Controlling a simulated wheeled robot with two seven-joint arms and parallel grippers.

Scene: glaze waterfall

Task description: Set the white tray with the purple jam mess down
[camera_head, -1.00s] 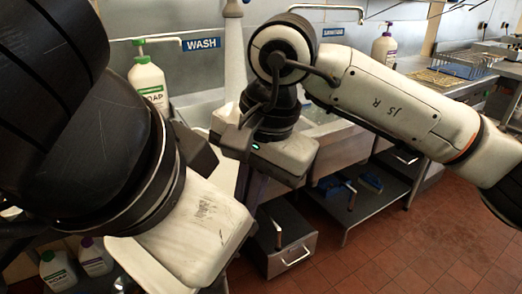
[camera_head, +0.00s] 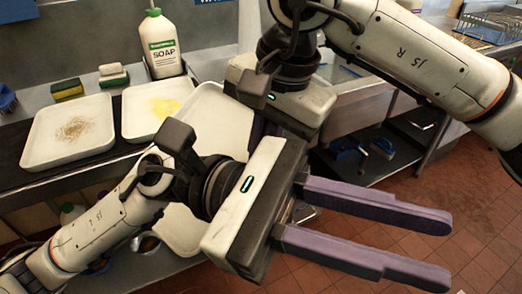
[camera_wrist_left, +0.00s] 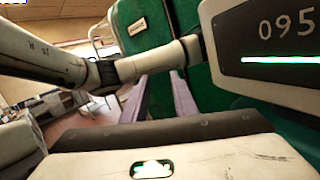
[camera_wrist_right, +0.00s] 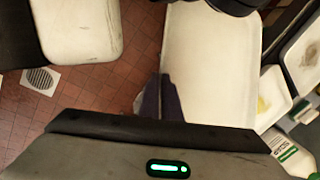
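A plain white tray (camera_head: 205,108) shows partly behind my arms in the head view. It also fills much of the right wrist view (camera_wrist_right: 210,60). No purple jam shows on the part I see. My right gripper (camera_wrist_right: 160,82) has its purple fingers close together at the tray's left edge in that view and appears shut on it; in the head view its fingers are mostly hidden behind my left gripper. My left gripper (camera_head: 442,250) is open and empty, its two purple fingers pointing right over the floor in front of the tray.
A white tray with brown crumbs (camera_head: 40,148) and one with a yellow mess (camera_head: 130,118) lie on the counter at left. Behind them stand a soap bottle (camera_head: 163,50) and sponges (camera_head: 68,88). A dark under-sink shelf (camera_head: 385,165) is at right. Red floor tiles are open at lower right.

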